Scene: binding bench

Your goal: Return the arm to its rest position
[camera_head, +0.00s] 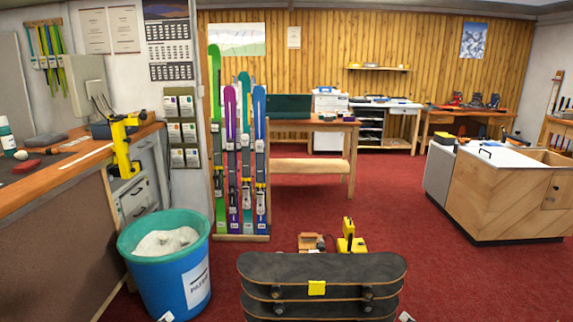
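Neither of my grippers can be made out in the head view. Two small pale pieces show at the bottom edge, one on each side of the skateboards; they are too cut off to tell what they are. No arm reaches over the workbench or the floor in view. Whether either gripper is open, shut or holding something is hidden.
A skateboard stack (322,268) stands close in front at bottom centre. A blue bin (172,280) and a wooden workbench (62,190) are at left. A ski rack (242,237) stands behind. A wooden counter (508,195) is at right.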

